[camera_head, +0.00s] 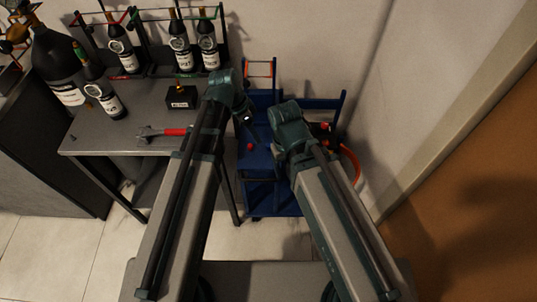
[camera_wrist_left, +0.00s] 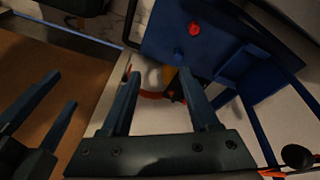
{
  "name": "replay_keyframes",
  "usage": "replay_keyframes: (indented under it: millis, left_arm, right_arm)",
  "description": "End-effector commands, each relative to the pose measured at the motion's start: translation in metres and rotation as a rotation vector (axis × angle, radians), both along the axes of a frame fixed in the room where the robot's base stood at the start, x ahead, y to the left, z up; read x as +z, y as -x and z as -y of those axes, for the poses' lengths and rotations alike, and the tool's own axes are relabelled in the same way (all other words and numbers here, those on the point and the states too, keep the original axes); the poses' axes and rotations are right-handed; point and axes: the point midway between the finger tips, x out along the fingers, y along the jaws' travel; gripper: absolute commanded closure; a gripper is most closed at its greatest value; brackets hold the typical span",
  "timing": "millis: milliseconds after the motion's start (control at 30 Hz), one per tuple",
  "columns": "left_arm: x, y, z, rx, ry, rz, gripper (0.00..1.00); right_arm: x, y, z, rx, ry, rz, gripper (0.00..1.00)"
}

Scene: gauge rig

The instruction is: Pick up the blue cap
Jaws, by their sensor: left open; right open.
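A small dark blue knob-like piece, which looks like the blue cap (camera_wrist_left: 178,53), sits on the blue cart top beside a red cap (camera_wrist_left: 193,28) in the left wrist view. In the head view the red cap (camera_head: 250,147) shows on the cart, but I cannot make out the blue cap. My left gripper (camera_wrist_left: 162,85) is open and empty, with its fingers pointing toward the cart and apart from both caps. In the head view it (camera_head: 247,117) is over the cart's left side. My right gripper (camera_wrist_left: 45,108) is open at the left of the wrist view; its arm hides its fingers in the head view.
The blue cart (camera_head: 258,165) stands against the wall with a red hose (camera_head: 353,165) at its right. A grey table (camera_head: 110,140) at left holds several black bottles, a small black box (camera_head: 181,97) and a red-handled wrench (camera_head: 168,132). A brown door (camera_head: 480,190) is at right.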

Motion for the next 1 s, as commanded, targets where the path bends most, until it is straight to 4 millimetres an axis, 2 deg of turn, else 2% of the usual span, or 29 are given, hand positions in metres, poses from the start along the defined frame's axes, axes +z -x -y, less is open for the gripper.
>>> replay_keyframes:
  millis: [33,100,233,433,567,1000]
  left_arm:
    - [-0.013,-0.016,-0.003,-0.047,0.025,0.028,0.39]
    - [-0.016,-0.028,-0.006,-0.113,0.053,0.066,0.39]
    - [-0.017,-0.040,-0.009,-0.182,0.081,0.112,0.39]
    - [-0.017,-0.042,-0.009,-0.203,0.087,0.124,0.39]
    - [-0.023,-0.042,-0.007,-0.202,0.086,0.123,0.39]
    - [-0.082,-0.048,0.015,-0.202,0.085,0.123,0.39]
  right_arm:
    - [-0.014,0.000,0.000,0.000,0.000,0.000,0.28]
    - [-0.020,0.000,0.000,0.000,0.000,0.000,0.28]
    - [-0.025,0.000,0.000,0.000,0.000,0.000,0.28]
    - [-0.025,0.000,0.000,0.000,0.000,0.000,0.28]
    - [-0.031,0.000,0.000,0.000,0.000,0.000,0.28]
    - [-0.090,0.000,0.000,0.000,0.000,0.000,0.28]
